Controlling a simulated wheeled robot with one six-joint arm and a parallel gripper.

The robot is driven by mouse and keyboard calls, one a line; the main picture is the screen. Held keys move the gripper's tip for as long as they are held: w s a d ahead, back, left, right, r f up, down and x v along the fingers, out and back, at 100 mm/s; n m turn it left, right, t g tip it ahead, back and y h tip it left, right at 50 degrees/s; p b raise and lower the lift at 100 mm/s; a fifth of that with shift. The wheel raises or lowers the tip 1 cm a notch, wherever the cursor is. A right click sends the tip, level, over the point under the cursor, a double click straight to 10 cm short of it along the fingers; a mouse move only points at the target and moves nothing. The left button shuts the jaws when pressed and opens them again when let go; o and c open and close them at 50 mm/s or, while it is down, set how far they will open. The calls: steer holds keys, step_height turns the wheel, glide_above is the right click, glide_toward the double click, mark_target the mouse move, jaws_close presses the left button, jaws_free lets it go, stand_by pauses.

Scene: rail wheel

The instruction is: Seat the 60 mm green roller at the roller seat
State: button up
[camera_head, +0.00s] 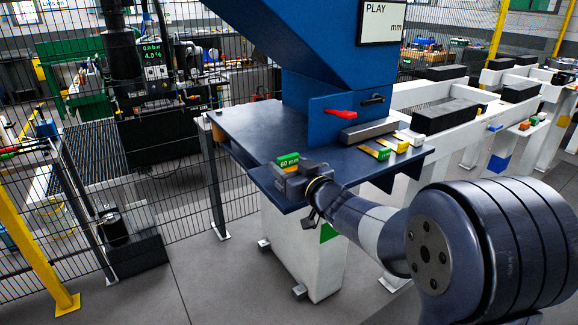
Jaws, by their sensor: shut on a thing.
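The green roller (288,160), marked "60 mm", is at the near left part of the dark blue table top (245,125). My gripper (287,170) is shut on it, reaching in from the right. The jaws are small in this view and partly hide the roller, so I cannot tell whether it touches the table. I cannot make out the roller seat for certain. A grey bar (368,131) lies at the foot of the blue machine column (335,85).
Small green and orange-yellow pieces (384,153) lie right of my gripper. A red lever (339,114) and black handle (373,99) stick out of the column. Wire fencing (180,200) stands left. The table's left part is clear.

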steer(key=shift+f+b, duration=0.65)
steer(key=shift+f, duration=0.25)
steer(key=o, duration=1.2)
steer(key=shift+c, duration=0.2)
steer(key=v, duration=1.1)
steer(key=shift+b, duration=0.45)
steer(key=shift+w+a, duration=0.15)
steer(key=shift+w, duration=0.05)
